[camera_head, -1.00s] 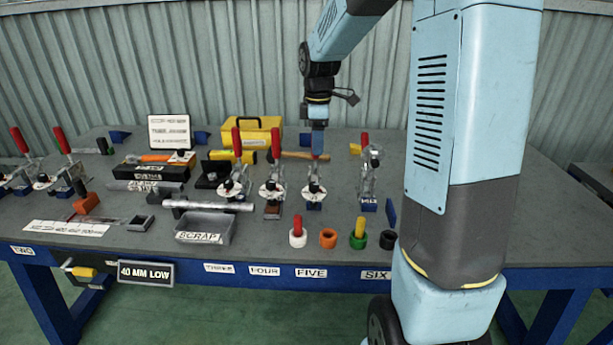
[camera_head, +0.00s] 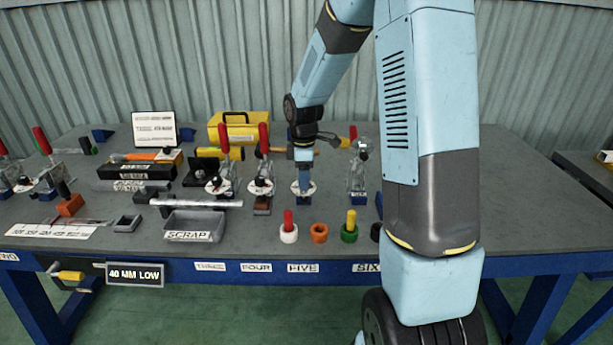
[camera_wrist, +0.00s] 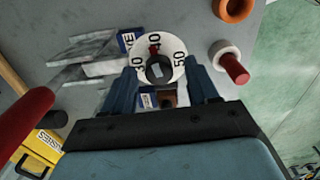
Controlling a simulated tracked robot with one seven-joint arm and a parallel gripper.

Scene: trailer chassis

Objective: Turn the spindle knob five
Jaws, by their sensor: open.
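The spindle stand above the FIVE label (camera_head: 303,267) has a white dial (camera_head: 304,188). In the wrist view the dial (camera_wrist: 178,50) shows the numbers 30, 40 and 50, with a red mark close to 40. Its dark round knob (camera_wrist: 160,68) lies ahead of my fingers. My gripper (camera_head: 303,172) points down, just over this dial. In the wrist view my gripper (camera_wrist: 163,85) is open, one finger on each side of the knob. I cannot tell whether either finger touches it. My gripper hides the knob in the head view.
Stands with upright red handles (camera_head: 264,142) are close on the left, and a clear-topped stand (camera_head: 358,170) is on the right. A white ring with a red peg (camera_head: 288,228) and an orange ring (camera_head: 319,233) lie in front. A grey SCRAP tray (camera_head: 195,226) is front left.

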